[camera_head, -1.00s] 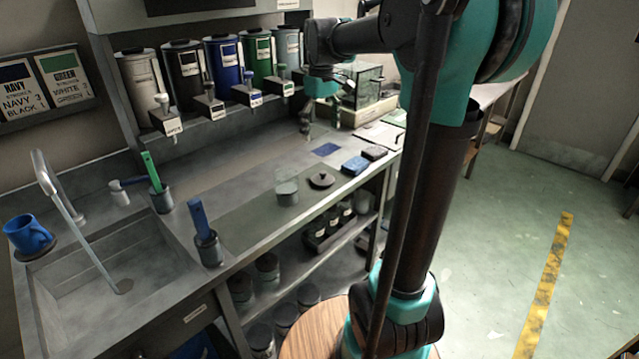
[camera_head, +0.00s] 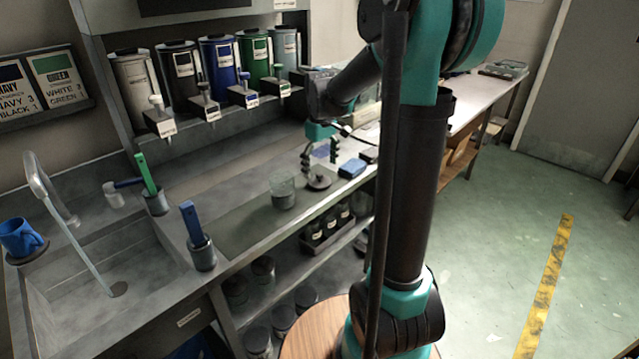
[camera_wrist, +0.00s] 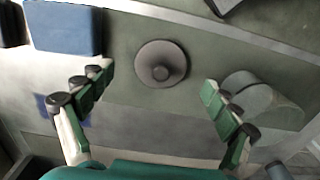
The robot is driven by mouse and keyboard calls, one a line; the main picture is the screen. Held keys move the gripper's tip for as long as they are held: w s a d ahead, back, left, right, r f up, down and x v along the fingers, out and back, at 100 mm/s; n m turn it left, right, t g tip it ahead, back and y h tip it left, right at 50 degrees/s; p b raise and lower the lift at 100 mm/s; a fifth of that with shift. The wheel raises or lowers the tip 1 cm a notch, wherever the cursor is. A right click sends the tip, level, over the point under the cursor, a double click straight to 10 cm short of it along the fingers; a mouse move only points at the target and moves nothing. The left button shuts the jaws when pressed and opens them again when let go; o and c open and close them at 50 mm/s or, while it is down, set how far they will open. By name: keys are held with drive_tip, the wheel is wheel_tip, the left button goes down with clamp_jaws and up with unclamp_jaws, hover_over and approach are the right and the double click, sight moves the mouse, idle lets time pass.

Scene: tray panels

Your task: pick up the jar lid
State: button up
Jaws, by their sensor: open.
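The jar lid (camera_head: 319,181) is a dark grey disc with a small knob, lying flat on the counter beside a glass jar (camera_head: 283,190). In the wrist view the lid (camera_wrist: 161,64) lies between and slightly beyond my open fingers, with its knob facing the camera. My gripper (camera_head: 319,160) is open and empty, just above the lid in the head view. It also shows at the bottom of the wrist view (camera_wrist: 158,92), with one finger on each side. The jar (camera_wrist: 262,100) is close by the right finger there; I cannot tell whether they touch.
A blue block (camera_head: 352,168) sits right of the lid, and shows as a blue pad (camera_wrist: 62,27) near the left finger. A cup with a blue-handled tool (camera_head: 201,250) stands further left. Dispensers (camera_head: 222,75) line the back shelf. The counter's front edge is close to the lid.

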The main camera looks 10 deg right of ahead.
sight(320, 175)
wheel_tip(320, 175, down, 4)
drive_tip(key=shift+a+f, duration=0.1)
drive_tip(key=shift+a, duration=0.05)
drive_tip(key=c, duration=1)
